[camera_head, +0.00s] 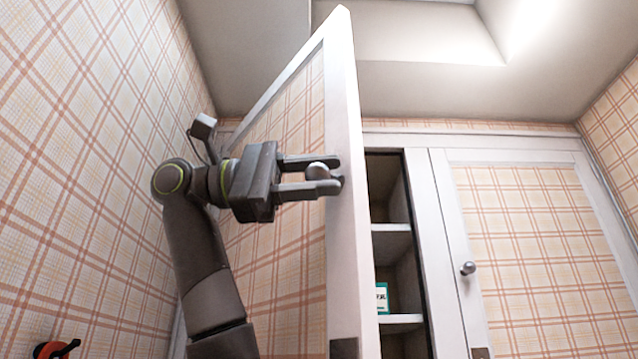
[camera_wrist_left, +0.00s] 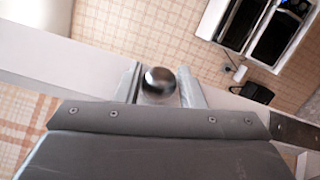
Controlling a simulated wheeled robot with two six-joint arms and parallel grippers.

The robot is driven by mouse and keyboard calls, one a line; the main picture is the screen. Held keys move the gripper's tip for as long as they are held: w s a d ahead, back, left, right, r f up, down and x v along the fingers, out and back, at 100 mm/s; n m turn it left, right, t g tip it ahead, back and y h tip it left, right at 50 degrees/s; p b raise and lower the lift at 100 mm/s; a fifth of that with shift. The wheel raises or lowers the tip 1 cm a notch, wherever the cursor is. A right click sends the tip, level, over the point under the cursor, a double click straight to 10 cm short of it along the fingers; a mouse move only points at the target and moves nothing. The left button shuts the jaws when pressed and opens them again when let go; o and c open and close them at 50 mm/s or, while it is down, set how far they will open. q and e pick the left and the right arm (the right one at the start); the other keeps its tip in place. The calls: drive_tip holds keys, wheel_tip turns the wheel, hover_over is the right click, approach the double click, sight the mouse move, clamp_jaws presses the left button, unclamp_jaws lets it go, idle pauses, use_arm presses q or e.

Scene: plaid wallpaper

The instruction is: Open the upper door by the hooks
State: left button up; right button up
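The left cabinet door (camera_head: 347,250), white-framed with a plaid panel, stands swung wide open toward me. Its round metal knob (camera_head: 317,171) sits near the door's free edge. My left gripper (camera_head: 322,174) reaches in from the left, with one finger above the knob and one below. The fingers appear closed on it. In the left wrist view the knob (camera_wrist_left: 158,84) is between the two fingers, against the white door frame. I cannot make out clear hooks on the door. My right gripper is not in view.
Behind the door is an open cabinet with shelves (camera_head: 392,229) and a small green-and-white box (camera_head: 382,297). The right cabinet door (camera_head: 535,250) is closed, with its own knob (camera_head: 468,268). A plaid wall is close on the left, with an orange-and-black object (camera_head: 57,348) low down.

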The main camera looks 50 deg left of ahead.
use_arm(q)
drive_tip(key=shift+s+a, duration=0.1)
drive_tip(key=shift+a, duration=0.05)
drive_tip(key=shift+s+a, duration=0.25)
drive_tip(key=p+v, duration=0.5)
drive_tip(key=v, duration=0.6)
drive_tip(key=shift+p, duration=0.4)
